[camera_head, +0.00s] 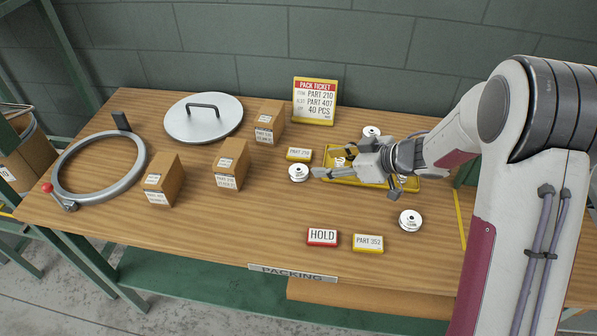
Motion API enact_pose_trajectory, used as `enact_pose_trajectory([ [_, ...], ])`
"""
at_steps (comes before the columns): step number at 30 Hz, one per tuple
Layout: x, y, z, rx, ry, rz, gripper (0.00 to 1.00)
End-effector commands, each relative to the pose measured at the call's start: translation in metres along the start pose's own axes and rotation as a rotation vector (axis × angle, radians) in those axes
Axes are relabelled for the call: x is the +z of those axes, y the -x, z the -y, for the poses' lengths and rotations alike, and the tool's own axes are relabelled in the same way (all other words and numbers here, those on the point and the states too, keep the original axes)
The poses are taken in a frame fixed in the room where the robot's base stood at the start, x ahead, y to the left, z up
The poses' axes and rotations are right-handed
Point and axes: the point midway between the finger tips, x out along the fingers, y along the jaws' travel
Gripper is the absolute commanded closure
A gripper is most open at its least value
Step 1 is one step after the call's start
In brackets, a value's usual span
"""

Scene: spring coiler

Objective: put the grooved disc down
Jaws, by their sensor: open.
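Several small white discs lie about the right half of the table. One disc (298,173) sits on the wood just left of my gripper's fingertips. Another (372,131) is behind the gripper, and a third (410,220) lies to the front right. A further white piece (341,162) shows between the fingers, over the yellow tray (408,187). I cannot tell which disc is the grooved one. My gripper (325,163) is open, low over the tray's left part and pointing left. The gripper hides much of the tray.
A yellow "PART 210" label (299,154), a red HOLD sign (322,237) and a "PART 352" label (368,243) stand near the discs. A pack ticket (314,101) stands behind. Cardboard boxes (231,165), a round lid (203,118) and a clamp ring (70,194) occupy the left.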

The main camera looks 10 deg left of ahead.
Motion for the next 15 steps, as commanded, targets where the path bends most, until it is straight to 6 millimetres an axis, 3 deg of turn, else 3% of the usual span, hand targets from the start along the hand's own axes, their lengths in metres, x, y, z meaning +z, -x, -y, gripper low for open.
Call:
enact_pose_trajectory([
  [6,0.0073,-0.0081,0.0114,-0.055,-0.006,-0.006,0.55],
  [15,0.0075,-0.0083,0.0121,-0.058,-0.006,-0.007,0.55],
])
